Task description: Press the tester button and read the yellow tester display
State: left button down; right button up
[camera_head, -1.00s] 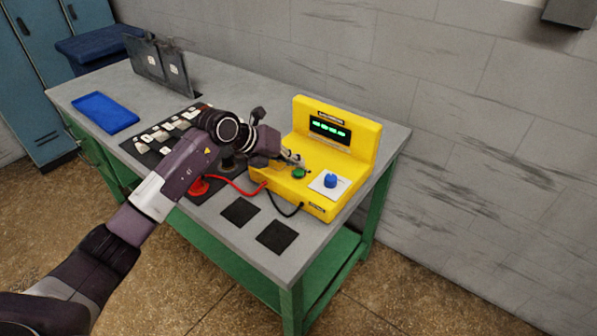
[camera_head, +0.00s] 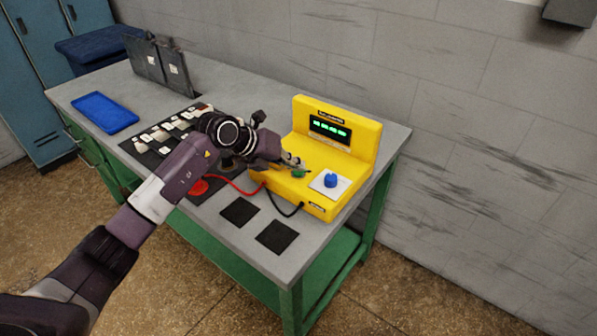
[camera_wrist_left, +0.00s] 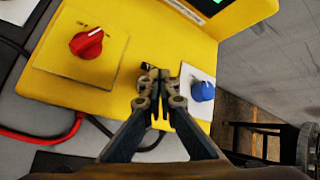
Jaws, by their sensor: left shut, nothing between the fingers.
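The yellow tester (camera_head: 362,135) stands on the grey bench, with a dark display (camera_head: 330,130) on its upright back. The display shows lit green characters too small to read. A green button (camera_head: 299,174) is on the tester's lower top face. My left gripper (camera_head: 303,166) is shut and empty, its fingertips right at the button; I cannot tell whether they touch it. In the left wrist view, the shut fingers (camera_wrist_left: 153,76) hide the button. A blue knob (camera_head: 331,180) on a white plate is to the right. A red knob (camera_wrist_left: 87,43) shows in the left wrist view.
Red and black leads run from the tester. Two dark square pads (camera_head: 277,237) lie in front. A blue tray (camera_head: 105,112) and a dark mat with several small items (camera_head: 165,132) lie to the left. A grey brick wall (camera_head: 480,150) stands behind.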

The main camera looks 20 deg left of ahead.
aim_at(296, 172)
pick_arm(q)
jog(key=shift+f, duration=0.3)
jog(key=shift+r, duration=0.1)
jog(key=shift+r+p, duration=0.5)
jog(key=shift+r, duration=0.3)
jog(key=shift+r+p, duration=1.8)
jog(key=shift+r, duration=0.75)
jog(key=shift+f, duration=0.1)
